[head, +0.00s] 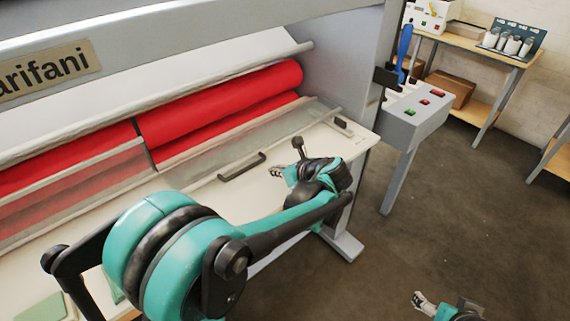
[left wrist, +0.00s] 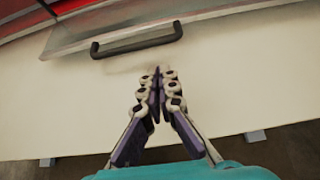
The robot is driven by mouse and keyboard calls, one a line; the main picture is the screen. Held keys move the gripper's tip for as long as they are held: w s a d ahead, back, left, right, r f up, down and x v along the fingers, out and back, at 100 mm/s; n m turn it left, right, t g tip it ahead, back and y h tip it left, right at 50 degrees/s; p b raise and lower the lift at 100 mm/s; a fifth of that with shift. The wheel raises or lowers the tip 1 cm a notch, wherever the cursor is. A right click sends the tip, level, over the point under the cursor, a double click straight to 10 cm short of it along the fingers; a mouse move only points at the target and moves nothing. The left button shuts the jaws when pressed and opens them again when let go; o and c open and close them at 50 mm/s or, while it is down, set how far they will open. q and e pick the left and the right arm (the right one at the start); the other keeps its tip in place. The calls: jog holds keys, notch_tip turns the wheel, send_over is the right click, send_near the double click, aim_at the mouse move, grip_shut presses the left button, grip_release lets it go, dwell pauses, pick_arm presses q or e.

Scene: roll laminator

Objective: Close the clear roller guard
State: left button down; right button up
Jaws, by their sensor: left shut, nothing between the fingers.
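The clear roller guard (head: 222,155) lies folded forward, low over the cream table of the laminator. The red rollers (head: 220,105) behind it are uncovered. Its black bar handle (head: 242,167) is at its front edge. In the left wrist view the handle (left wrist: 137,40) is ahead of the fingers, with the guard's edge (left wrist: 110,25) behind it. My left gripper (head: 276,172) is shut and empty, just right of the handle and apart from it; its closed fingers (left wrist: 158,78) point toward the handle. My right gripper (head: 424,303) is low at the bottom right, over the floor, far from the guard.
A second clear panel (head: 80,185) stands over the rollers at left. A black knob (head: 298,146) rises from the table near my left gripper. A grey control box (head: 412,115) with red and green buttons stands at right. The cream table front (left wrist: 80,110) is clear.

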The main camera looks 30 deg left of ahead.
aim_at(261, 176)
pick_arm(q)
jog(key=b+x, duration=0.2)
jog(key=x, duration=0.7)
jog(key=shift+a+f+b, duration=0.15)
jog(key=shift+a+b, duration=0.05)
jog(key=shift+b, duration=0.15)
jog(key=w+a+r+g+h+p, duration=0.1)
jog(key=a+r+h+p, duration=0.2)
jog(key=r+p, duration=0.4)
jog(key=w+a+r+g+h+p, duration=0.1)
jog(key=a+r+h+p, duration=0.2)
jog(key=r+p, duration=0.5)
jog(key=shift+w+a+r+p, duration=0.3)
jog(key=shift+w+a+p, duration=0.05)
jog(key=shift+a+p, duration=0.1)
jog(key=shift+r, duration=0.1)
